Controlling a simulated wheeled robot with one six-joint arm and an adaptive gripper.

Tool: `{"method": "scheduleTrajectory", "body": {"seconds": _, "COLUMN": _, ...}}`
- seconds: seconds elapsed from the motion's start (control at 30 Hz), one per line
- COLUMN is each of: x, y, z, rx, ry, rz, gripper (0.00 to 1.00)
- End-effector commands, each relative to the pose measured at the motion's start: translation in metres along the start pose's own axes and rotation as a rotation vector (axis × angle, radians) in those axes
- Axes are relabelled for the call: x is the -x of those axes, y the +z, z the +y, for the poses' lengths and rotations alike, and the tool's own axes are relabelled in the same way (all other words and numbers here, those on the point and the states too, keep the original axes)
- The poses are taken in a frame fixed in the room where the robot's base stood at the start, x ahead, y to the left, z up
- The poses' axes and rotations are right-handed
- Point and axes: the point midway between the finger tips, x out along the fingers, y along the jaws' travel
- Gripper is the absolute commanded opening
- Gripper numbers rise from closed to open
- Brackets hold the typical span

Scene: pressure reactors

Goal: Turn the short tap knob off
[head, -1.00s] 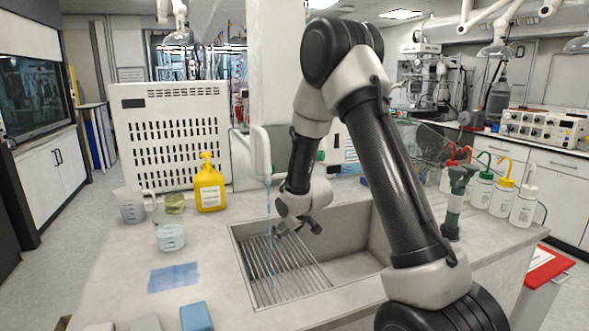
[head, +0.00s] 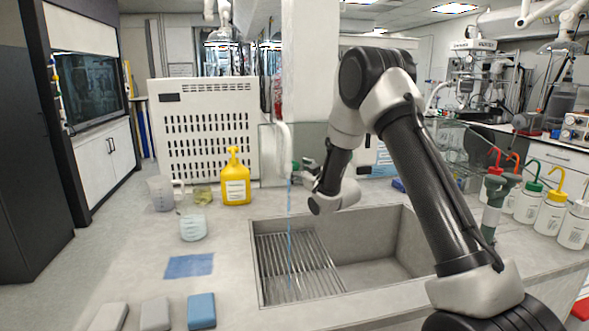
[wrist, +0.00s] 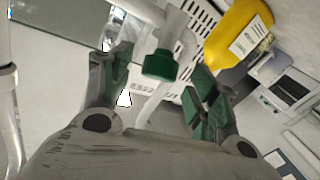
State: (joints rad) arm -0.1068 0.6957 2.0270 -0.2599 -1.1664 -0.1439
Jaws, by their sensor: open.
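A white tap (head: 284,145) stands at the back of the sink, and a thin blue stream (head: 289,235) runs from it into the sink. A green knob (head: 295,166) shows beside the tap, partly hidden by my gripper. In the wrist view the green knob (wrist: 160,65) sits on a pale stem ahead of my gripper (wrist: 160,85). It lies between the lines of the two green-padded fingers, with a gap on both sides. My gripper (head: 308,168) is open and empty, close to the knob. I cannot tell whether the knob is fully between the fingertips.
The sink (head: 390,265) with a ribbed drainer lies below my arm. A yellow bottle (head: 236,185), a beaker (head: 193,228) and a jug (head: 161,192) stand left of the tap. Several wash bottles (head: 551,213) stand at the right. A white perforated panel (head: 205,160) is behind.

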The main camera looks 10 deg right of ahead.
Motion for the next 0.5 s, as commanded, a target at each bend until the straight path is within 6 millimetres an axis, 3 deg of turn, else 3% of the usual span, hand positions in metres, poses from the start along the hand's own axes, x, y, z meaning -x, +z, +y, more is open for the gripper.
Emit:
{"method": "scheduleTrajectory", "body": {"seconds": 0.2, "x": -0.029, "y": 0.001, "z": 0.000, "rx": 0.000, "ry": 0.000, "rz": -0.001, "gripper": 0.60}}
{"method": "scheduleTrajectory", "body": {"seconds": 0.5, "x": -0.035, "y": 0.000, "z": 0.000, "rx": -0.001, "ry": 0.001, "rz": -0.002, "gripper": 0.60}}
